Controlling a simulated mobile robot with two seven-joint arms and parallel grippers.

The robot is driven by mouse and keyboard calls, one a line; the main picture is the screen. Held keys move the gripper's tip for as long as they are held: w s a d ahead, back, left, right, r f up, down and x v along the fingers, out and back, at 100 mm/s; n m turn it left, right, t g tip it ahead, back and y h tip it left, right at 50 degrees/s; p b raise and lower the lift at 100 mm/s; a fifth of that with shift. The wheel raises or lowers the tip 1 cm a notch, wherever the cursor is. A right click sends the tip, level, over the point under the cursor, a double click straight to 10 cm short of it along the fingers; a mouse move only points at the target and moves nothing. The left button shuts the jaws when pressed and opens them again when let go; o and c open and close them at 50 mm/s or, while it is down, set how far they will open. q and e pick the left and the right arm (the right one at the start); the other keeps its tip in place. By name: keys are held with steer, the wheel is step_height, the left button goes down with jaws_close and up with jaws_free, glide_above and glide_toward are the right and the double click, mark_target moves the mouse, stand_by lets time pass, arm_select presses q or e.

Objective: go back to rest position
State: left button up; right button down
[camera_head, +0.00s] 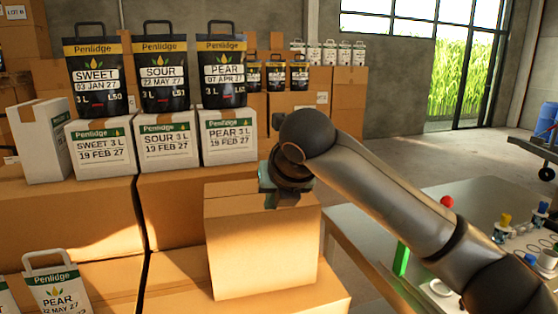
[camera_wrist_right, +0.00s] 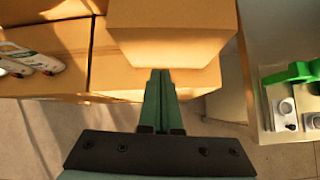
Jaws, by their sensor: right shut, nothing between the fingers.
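My right gripper (camera_head: 281,201) is at the upper front of a cardboard box (camera_head: 262,252) in the head view, its arm coming in from the right. In the right wrist view the two green fingers of the right gripper (camera_wrist_right: 160,76) are together with nothing between them. Their tips point at the lower edge of the same box (camera_wrist_right: 170,35); I cannot tell whether they touch it. My left gripper is in neither view.
White boxes (camera_head: 165,145) and black Penlidge bags (camera_head: 165,78) stand on larger cartons at left. A grey table (camera_head: 470,205) with small bottles and a red knob (camera_head: 446,202) is at right. Open floor (camera_head: 420,155) lies behind it, toward a glazed doorway.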

steer(key=s+f+m+y, duration=0.2)
steer(key=f+m, duration=0.7)
steer(key=f, duration=0.6)
steer(key=s+f+m+y, duration=0.2)
steer(key=f+m, duration=0.7)
steer(key=f, duration=0.7)
steer(key=s+d+f+m+h, duration=0.2)
steer(key=s+d+f+m, duration=0.7)
steer(key=s, duration=0.3)
steer(key=s+d+f+m+t+h, duration=0.1)
steer(key=s+d+f+m+h, duration=0.1)
steer(key=s+d+f+m, duration=0.6)
steer(key=s+f, duration=0.1)
steer(key=s, duration=0.3)
steer(key=shift+d+m, duration=0.35)
steer(key=shift+m, duration=0.05)
